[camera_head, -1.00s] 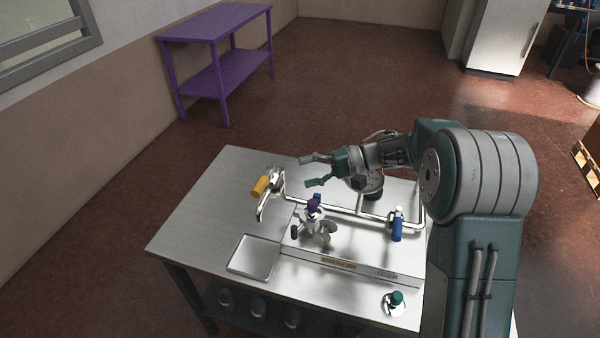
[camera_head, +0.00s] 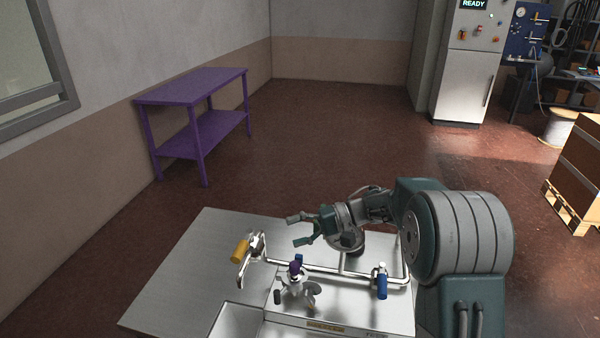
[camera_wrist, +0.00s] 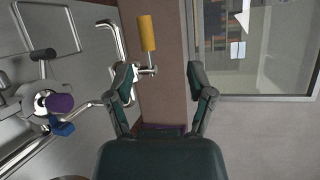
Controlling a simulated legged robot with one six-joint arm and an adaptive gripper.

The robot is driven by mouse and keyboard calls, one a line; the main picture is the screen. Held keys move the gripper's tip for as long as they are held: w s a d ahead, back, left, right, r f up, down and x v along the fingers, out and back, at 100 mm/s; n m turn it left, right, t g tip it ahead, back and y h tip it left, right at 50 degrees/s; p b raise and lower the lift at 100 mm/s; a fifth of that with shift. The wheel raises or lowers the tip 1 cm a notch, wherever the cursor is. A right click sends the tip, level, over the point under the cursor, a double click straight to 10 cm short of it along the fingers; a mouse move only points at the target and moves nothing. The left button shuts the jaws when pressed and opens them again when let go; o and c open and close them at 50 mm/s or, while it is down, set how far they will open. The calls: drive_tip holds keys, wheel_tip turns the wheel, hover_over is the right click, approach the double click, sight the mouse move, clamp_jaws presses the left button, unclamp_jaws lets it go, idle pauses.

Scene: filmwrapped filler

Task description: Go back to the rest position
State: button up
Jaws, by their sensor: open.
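My gripper (camera_head: 300,231) is open and empty, held above the steel table (camera_head: 178,275) and pointing left in the head view. In the wrist view my gripper (camera_wrist: 160,82) shows both fingers spread with nothing between them. Below it on the table stands a pipe fixture (camera_head: 335,272) with a yellow handle (camera_head: 240,251) at its left end and a blue handle (camera_head: 382,286) at its right. A purple knob (camera_head: 296,268) sits on a grey fitting in front of the pipe. The yellow handle also shows in the wrist view (camera_wrist: 147,33), beyond the fingers.
A purple table (camera_head: 190,88) stands by the left wall. A white cabinet (camera_head: 466,80) reading READY is at the back right. A brown crate (camera_head: 585,165) on a pallet is at the right. The floor between is clear.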

drive_tip(key=w+d+r+t+h, duration=0.25)
drive_tip(key=w+r+t, duration=0.35)
drive_tip(key=r+t, duration=0.65)
drive_tip(key=s+d+r+m+t+h, duration=0.35)
drive_tip(key=d+r+t+h, duration=0.2)
drive_tip(key=d+h, duration=0.45)
drive_tip(key=s+d+f+g+h, duration=0.2)
drive_tip(key=s+d+f+g, duration=0.15)
drive_tip(key=s, duration=0.55)
drive_tip(key=s+d+f+g+h, duration=0.2)
drive_tip(key=s+d+f+h, duration=0.15)
drive_tip(key=s, duration=0.65)
drive_tip(key=s+a+f+n+g+y, duration=0.2)
drive_tip(key=s+f, duration=0.3)
drive_tip(key=s, duration=0.5)
drive_tip(key=shift+s+a+f+n+g+y, duration=0.25)
drive_tip(key=shift+a+f+n+g+y, duration=0.15)
drive_tip(key=shift+n+g, duration=0.2)
